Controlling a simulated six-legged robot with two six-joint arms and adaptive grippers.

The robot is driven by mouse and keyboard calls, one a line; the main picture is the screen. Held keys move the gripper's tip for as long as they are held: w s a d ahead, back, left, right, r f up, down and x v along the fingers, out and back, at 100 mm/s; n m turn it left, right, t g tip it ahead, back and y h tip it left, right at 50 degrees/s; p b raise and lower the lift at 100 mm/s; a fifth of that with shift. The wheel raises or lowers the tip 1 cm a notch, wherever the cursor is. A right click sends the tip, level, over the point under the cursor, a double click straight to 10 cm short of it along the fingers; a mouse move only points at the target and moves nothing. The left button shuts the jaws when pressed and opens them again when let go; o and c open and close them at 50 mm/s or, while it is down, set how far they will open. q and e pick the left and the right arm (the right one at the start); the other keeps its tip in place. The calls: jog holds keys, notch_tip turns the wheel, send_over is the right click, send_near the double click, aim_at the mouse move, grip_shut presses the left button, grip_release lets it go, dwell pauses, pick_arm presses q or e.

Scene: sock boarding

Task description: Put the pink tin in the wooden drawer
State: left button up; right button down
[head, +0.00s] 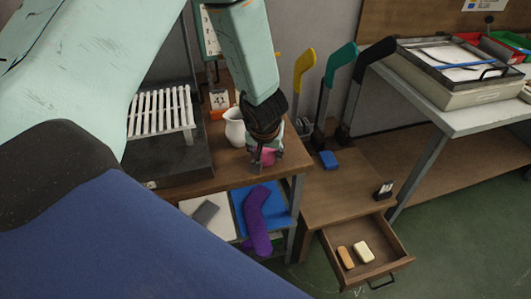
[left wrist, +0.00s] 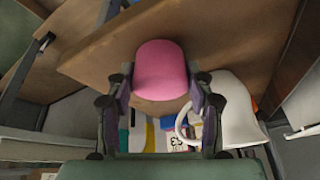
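The pink tin (head: 267,157) is by the right edge of the wooden table, partly hidden by my left gripper (head: 265,152). In the left wrist view the tin (left wrist: 160,72) fills the space between the two fingers of my left gripper (left wrist: 161,85), which are closed against its sides. I cannot tell whether the tin rests on the table or hangs just above it. The wooden drawer (head: 386,267) is pulled open at the lower right, below the table. A tan block (head: 345,257) and a cream block (head: 363,252) lie in it. My right gripper does not show.
A white jug (head: 235,128) stands close beside my left gripper. A dish rack (head: 160,112) stands at the left. A blue block (head: 328,160) and a small dark holder (head: 384,190) sit on the low bench (head: 345,203).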

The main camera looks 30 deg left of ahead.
pick_arm(q)
jog(key=shift+a, duration=0.1)
jog(key=shift+c, duration=1.4)
jog(key=shift+r, duration=0.1)
jog(key=c, duration=0.4)
jog(key=shift+c, duration=0.2)
notch_tip(320, 180, up, 28)
jog(key=p, duration=2)
jog(key=shift+p, duration=0.3)
